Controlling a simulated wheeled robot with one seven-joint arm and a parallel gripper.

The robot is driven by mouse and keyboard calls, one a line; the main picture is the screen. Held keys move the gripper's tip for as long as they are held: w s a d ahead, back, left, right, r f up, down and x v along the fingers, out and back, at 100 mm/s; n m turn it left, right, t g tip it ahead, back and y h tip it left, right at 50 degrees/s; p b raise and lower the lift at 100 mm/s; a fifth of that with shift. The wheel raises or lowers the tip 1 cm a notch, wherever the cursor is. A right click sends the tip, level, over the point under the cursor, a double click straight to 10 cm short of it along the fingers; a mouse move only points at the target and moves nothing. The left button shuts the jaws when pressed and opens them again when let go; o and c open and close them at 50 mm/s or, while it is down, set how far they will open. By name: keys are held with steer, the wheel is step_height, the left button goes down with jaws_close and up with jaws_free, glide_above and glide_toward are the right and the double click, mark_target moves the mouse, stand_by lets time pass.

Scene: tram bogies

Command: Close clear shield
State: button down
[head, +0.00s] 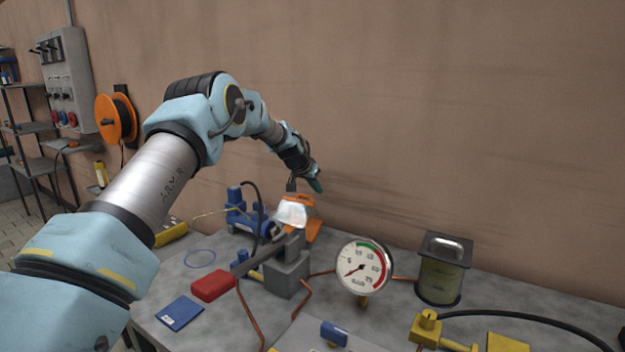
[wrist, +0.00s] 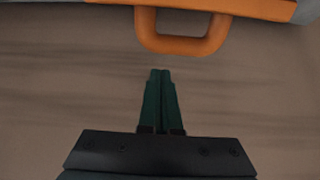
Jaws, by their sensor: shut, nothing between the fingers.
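The clear shield (head: 292,213) looks like a pale, see-through cover with orange parts, on the bench beside the blue pump. How far it is open cannot be told. In the wrist view an orange loop handle (wrist: 183,44) hangs from an orange edge (wrist: 250,8) at the top; it looks like part of the shield. My gripper (head: 317,185) is above and slightly right of the shield in the head view. Its dark green fingers (wrist: 160,72) are shut and empty, pointing towards the handle, with a visible gap between them.
A blue pump (head: 240,212), a grey block (head: 287,275) with a red-handled lever (head: 213,286), and a round gauge (head: 363,267) stand close by. A lidded jar (head: 443,270) is further right. The wall (head: 450,120) rises behind the bench. The air above the bench's right side is clear.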

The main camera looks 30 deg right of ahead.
steer(key=shift+s+a+p, duration=0.2)
steer(key=shift+s+a, duration=0.1)
steer(key=shift+a, duration=0.3)
steer(key=shift+s+a+p, duration=0.2)
steer(key=shift+s+a, duration=0.1)
steer(key=shift+a, duration=0.35)
steer(key=shift+s+a+p, duration=0.2)
steer(key=shift+s+a, duration=0.1)
steer(key=shift+a, duration=0.3)
steer(key=shift+a+f+b, duration=0.1)
steer(key=shift+b, duration=0.4)
